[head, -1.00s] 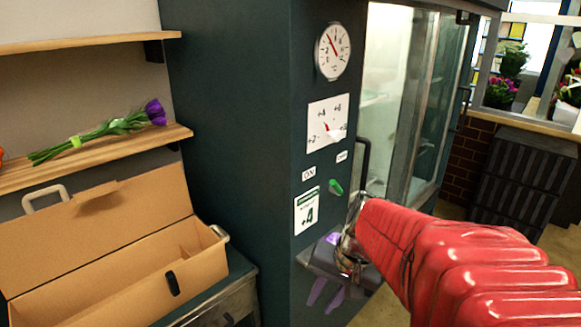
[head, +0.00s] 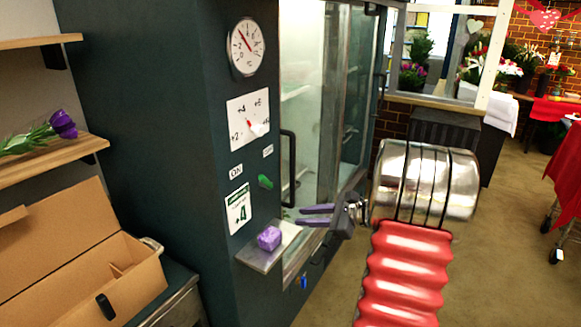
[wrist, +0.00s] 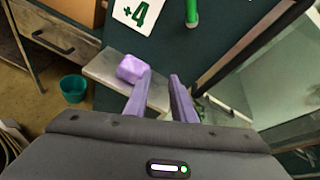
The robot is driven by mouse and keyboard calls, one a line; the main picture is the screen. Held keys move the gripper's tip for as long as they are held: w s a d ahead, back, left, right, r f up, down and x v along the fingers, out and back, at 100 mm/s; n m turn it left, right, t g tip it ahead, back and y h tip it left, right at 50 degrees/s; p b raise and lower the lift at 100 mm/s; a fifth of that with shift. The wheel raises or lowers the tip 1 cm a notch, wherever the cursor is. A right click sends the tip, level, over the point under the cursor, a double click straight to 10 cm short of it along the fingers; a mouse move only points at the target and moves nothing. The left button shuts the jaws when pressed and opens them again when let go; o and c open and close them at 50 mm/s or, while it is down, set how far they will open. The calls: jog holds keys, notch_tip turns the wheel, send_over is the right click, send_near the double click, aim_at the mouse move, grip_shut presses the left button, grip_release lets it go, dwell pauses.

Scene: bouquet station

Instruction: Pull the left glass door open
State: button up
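The left glass door (head: 305,115) of the dark green cabinet looks in line with the cabinet front. Its black vertical handle (head: 289,178) stands at the door's left side. My gripper (head: 302,216) is below and slightly right of the handle, apart from it, with its purple fingers pointing left. In the wrist view the two fingers (wrist: 160,80) are apart with nothing between them. A dark door frame bar (wrist: 258,45) runs diagonally at the right of the wrist view.
A small metal shelf (head: 255,260) holding a purple block (head: 270,238) juts out left of my gripper. A green switch (head: 265,181) is above it. A cardboard box (head: 70,265) stands at the left.

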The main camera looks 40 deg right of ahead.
jog(key=w+d+r+m+t+h, duration=0.2)
jog(key=d+r+m+t, duration=0.3)
jog(key=d, duration=0.5)
notch_tip(320, 180, up, 3)
jog(key=shift+w+f+m, duration=0.15)
jog(key=shift+f+m, duration=0.05)
jog(key=shift+m, duration=0.7)
jog(key=shift+w, duration=0.1)
jog(key=w+a, duration=0.2)
jog(key=w, duration=1.1)
jog(key=shift+w, duration=0.25)
jog(key=shift+c, duration=0.6)
grip_shut()
